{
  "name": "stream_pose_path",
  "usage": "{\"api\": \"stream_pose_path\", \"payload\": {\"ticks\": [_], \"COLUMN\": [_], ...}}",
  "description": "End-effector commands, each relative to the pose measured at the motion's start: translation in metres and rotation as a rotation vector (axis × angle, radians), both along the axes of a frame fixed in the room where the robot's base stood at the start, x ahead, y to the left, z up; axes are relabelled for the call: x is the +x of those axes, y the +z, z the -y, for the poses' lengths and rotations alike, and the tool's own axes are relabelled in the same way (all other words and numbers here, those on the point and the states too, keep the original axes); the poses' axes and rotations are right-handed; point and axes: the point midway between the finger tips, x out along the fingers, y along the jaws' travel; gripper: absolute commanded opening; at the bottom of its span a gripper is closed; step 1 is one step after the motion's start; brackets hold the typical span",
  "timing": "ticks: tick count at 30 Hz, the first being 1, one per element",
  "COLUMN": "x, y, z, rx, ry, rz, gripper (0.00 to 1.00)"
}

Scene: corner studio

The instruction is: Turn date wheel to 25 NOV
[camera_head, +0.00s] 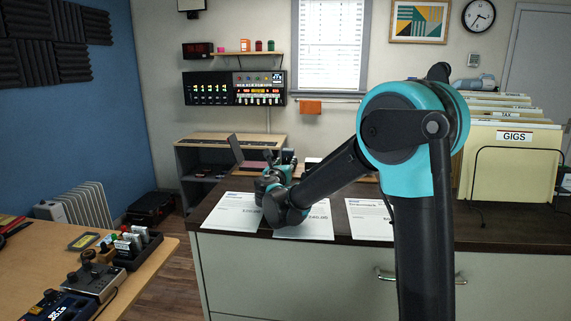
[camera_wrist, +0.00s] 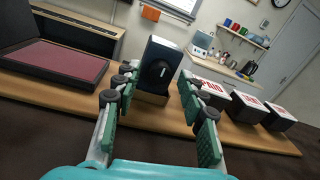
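My gripper (camera_wrist: 157,80) is open, with its green-padded fingers spread apart and nothing held between them. A small white mark shows on the knob. It may be the date wheel, but no date can be read. In the head view my gripper (camera_head: 274,184) is low over the dark counter (camera_head: 335,190), above the papers. My own arm and gripper hide the device there.
In the wrist view an open ink pad (camera_wrist: 52,62) lies left, and several white-and-black blocks (camera_wrist: 247,106), one lettered PAID, stand right. Papers (camera_head: 235,212) lie along the counter's front. A file rack (camera_head: 510,160) marked GIGS stands right. A wooden desk (camera_head: 140,285) with gear is at left.

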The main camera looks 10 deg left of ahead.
Motion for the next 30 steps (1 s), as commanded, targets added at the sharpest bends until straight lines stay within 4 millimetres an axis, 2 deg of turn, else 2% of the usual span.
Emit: {"api": "stream_pose_path", "payload": {"ticks": [1, 9, 20, 30], "x": [-0.0001, -0.0003, -0.0004, -0.0004], "y": [0.0000, 0.0001, 0.0002, 0.0009], "z": [-0.0001, -0.0001, -0.0003, -0.0005], "rx": [0.000, 0.000, 0.042, 0.269], "ry": [0.000, 0.000, 0.001, 0.000], "rz": [0.000, 0.000, 0.001, 0.010], "gripper": [0.32, 0.00, 0.00, 0.00]}}
